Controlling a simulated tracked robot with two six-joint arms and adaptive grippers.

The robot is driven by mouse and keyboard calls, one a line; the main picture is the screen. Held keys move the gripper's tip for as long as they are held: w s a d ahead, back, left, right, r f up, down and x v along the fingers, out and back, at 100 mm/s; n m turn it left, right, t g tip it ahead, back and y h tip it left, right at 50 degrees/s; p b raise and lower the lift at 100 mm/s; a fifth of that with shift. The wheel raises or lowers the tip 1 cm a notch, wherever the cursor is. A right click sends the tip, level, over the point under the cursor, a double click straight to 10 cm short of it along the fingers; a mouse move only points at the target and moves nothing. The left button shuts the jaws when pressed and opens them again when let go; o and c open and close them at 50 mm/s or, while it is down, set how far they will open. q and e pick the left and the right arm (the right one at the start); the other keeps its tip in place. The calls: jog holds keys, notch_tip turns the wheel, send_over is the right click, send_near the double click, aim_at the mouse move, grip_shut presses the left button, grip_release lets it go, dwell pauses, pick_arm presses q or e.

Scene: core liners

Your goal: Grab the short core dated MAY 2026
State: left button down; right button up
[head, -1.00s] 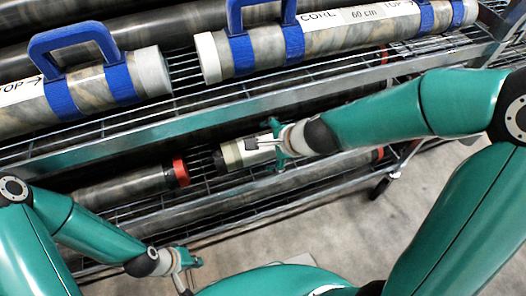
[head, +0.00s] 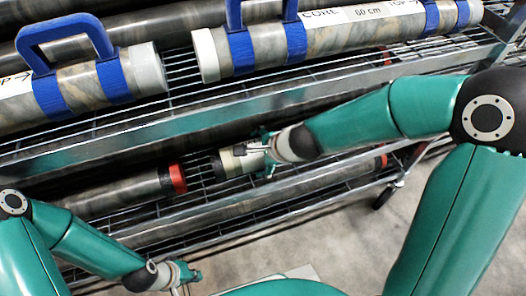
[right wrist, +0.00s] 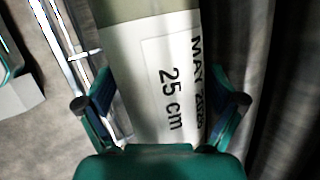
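The short core (head: 228,161) lies on the lower rack shelf, a pale tube with a dark end. In the right wrist view its white label (right wrist: 165,85) reads "25 cm" and "MAY 202…", the last digit unclear. My right gripper (head: 266,152) is at the core's right part. In the right wrist view its fingers (right wrist: 160,104) stand on either side of the core, apart, with narrow gaps visible. My left gripper (head: 190,273) is low on the left, away from the core; its fingers are too small to read.
A long core with a red cap (head: 178,178) lies just left of the short core. The metal shelf edge (head: 130,132) runs above the short core.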

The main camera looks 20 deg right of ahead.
jog(key=c, duration=0.5)
jog(key=shift+w+r, duration=0.1)
jog(key=shift+c, duration=1.2)
jog(key=shift+r, duration=0.15)
